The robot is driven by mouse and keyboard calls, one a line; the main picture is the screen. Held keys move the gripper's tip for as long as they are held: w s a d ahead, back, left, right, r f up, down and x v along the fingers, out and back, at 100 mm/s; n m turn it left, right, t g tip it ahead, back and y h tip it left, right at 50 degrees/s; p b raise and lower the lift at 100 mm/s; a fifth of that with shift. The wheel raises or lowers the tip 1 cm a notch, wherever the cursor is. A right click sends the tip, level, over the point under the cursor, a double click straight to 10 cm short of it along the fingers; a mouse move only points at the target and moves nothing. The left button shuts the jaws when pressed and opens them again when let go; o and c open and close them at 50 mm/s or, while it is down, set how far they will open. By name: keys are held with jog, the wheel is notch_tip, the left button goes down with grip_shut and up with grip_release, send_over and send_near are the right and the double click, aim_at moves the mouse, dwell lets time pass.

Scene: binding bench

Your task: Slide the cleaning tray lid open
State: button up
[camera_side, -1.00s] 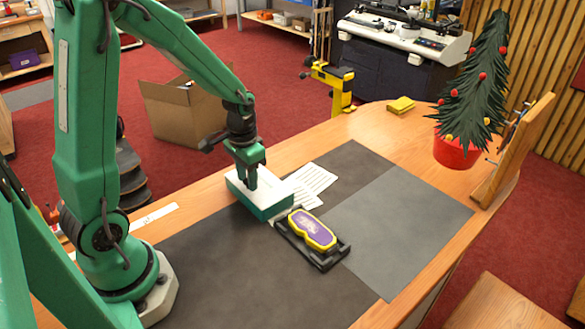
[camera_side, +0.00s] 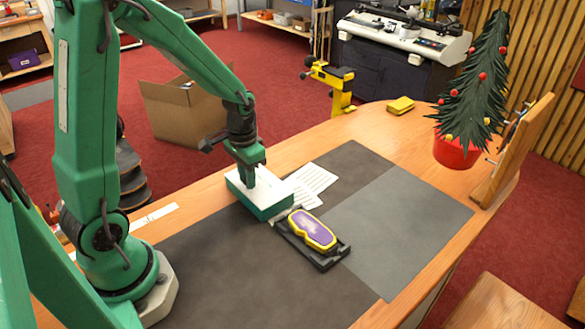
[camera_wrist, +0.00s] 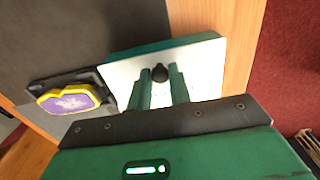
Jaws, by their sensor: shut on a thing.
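The cleaning tray (camera_side: 273,212) is a teal box on the dark mat. Its flat white lid (camera_side: 268,186) covers the top, with no gap that I can make out. In the wrist view the teal tray wall (camera_wrist: 188,43) shows along the far edge of the lid (camera_wrist: 207,72). A black knob (camera_wrist: 160,72) stands on the lid. My gripper (camera_side: 250,183) is down at the lid in the side view. In the wrist view my gripper (camera_wrist: 159,82) has its two green fingers on either side of the knob, shut on it.
A purple pad with a yellow rim (camera_side: 312,230) sits in a black holder (camera_side: 330,262) close to the tray's right. Printed sheets (camera_side: 313,180) lie behind the tray. A yellow block (camera_side: 400,105) and potted tree (camera_side: 458,150) stand farther off. The grey mat (camera_side: 405,225) is clear.

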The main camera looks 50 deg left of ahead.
jog(key=shift+w, duration=4.25)
jog(key=o, duration=0.4)
jog(key=shift+o, duration=0.2)
notch_tip(320, 180, up, 6)
jog(key=shift+r, duration=0.1)
